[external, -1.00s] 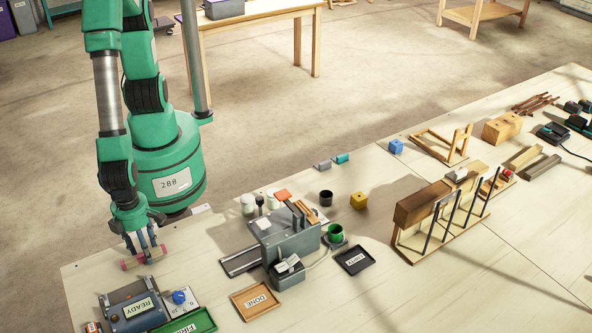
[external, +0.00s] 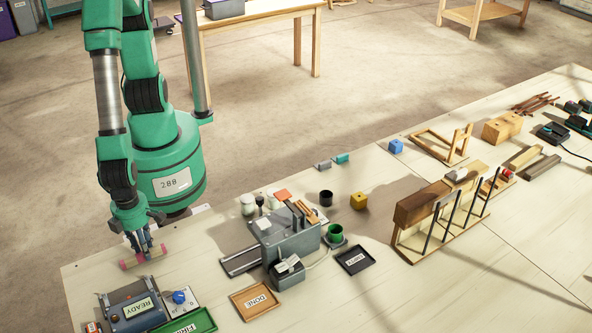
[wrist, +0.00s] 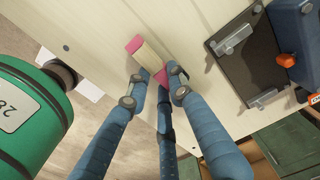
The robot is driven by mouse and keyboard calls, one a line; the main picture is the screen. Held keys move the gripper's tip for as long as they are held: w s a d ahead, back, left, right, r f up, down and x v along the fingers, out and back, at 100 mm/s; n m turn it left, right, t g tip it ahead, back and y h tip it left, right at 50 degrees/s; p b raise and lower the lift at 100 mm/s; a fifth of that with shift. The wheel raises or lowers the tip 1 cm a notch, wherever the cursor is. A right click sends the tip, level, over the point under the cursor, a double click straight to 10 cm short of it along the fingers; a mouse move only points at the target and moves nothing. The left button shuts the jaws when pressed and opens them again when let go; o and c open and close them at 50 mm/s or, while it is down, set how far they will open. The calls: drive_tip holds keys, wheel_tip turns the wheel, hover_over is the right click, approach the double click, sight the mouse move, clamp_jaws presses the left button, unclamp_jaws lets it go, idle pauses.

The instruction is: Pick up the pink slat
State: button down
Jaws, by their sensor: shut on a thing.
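The pink slat (external: 129,264) is a short bar with pink ends and a pale wood-coloured middle. In the wrist view the slat (wrist: 147,55) lies at a slant at the fingertips. My gripper (wrist: 157,78) is shut on the slat, with blue fingers on either side of its lower end. The fingers hide part of that end. I see no clear gap between the slat and the bench.
A grey READY box (external: 132,307) stands just in front of the slat, with a green tray (external: 205,319) beside it. A grey machine (external: 286,240) and a DONE tray (external: 235,300) are to the right. Bare bench lies between slat and machine.

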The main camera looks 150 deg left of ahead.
drive_tip(key=shift+r, duration=0.7)
wheel_tip(320, 180, up, 2)
drive_tip(key=shift+r+p, duration=0.1)
drive_tip(key=shift+p, duration=0.3)
drive_tip(key=s+a, duration=0.3)
drive_tip(key=s, duration=0.4)
drive_tip(key=s+a+r+p, duration=0.1)
drive_tip(key=s+a, duration=0.2)
drive_tip(key=s, duration=0.4)
drive_tip(key=shift+s, duration=0.4)
